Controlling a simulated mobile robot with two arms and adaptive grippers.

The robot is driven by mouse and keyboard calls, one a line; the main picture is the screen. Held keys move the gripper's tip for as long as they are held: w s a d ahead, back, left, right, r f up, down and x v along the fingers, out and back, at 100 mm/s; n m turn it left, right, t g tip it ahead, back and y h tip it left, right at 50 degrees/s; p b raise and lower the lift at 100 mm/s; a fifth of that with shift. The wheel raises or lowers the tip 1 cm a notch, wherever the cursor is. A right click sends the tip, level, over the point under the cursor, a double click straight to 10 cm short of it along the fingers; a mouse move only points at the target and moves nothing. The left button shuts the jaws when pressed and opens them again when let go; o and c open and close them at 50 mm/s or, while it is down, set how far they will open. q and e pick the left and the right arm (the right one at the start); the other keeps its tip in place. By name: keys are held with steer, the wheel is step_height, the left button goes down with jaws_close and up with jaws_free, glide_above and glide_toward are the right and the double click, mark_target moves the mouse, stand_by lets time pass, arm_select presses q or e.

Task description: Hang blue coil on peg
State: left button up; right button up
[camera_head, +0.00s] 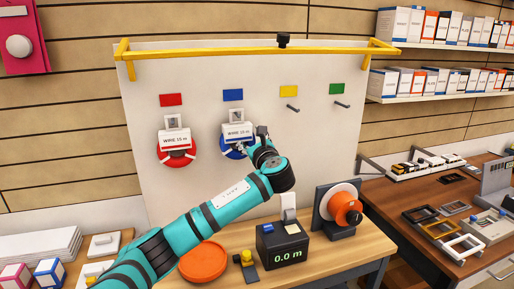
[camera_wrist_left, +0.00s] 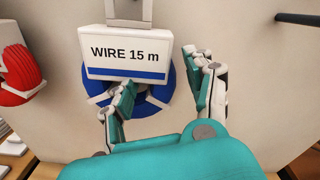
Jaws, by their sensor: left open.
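The blue coil (camera_head: 235,152) hangs against the white board under the blue square (camera_head: 233,95), with a white "WIRE 15 m" card (camera_head: 236,131) across its upper part. It also shows in the left wrist view (camera_wrist_left: 183,98). A light square hanger piece (camera_head: 235,115) sits above the card; the peg behind it cannot be made out. My left gripper (camera_head: 255,142) is open at the coil's lower right. In the left wrist view (camera_wrist_left: 165,90) one finger is in front of the coil's middle and the other is just right of its rim. My right gripper is not in view.
A red coil (camera_head: 177,158) hangs to the left under a red square. Bare pegs stick out under the yellow (camera_head: 292,108) and green (camera_head: 342,104) squares. The bench below holds an orange disc (camera_head: 203,262), a black "0.0 m" meter (camera_head: 283,245) and an orange reel (camera_head: 345,209).

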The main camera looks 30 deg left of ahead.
arm_select(q)
steer(key=v, duration=1)
steer(key=shift+s, duration=0.2)
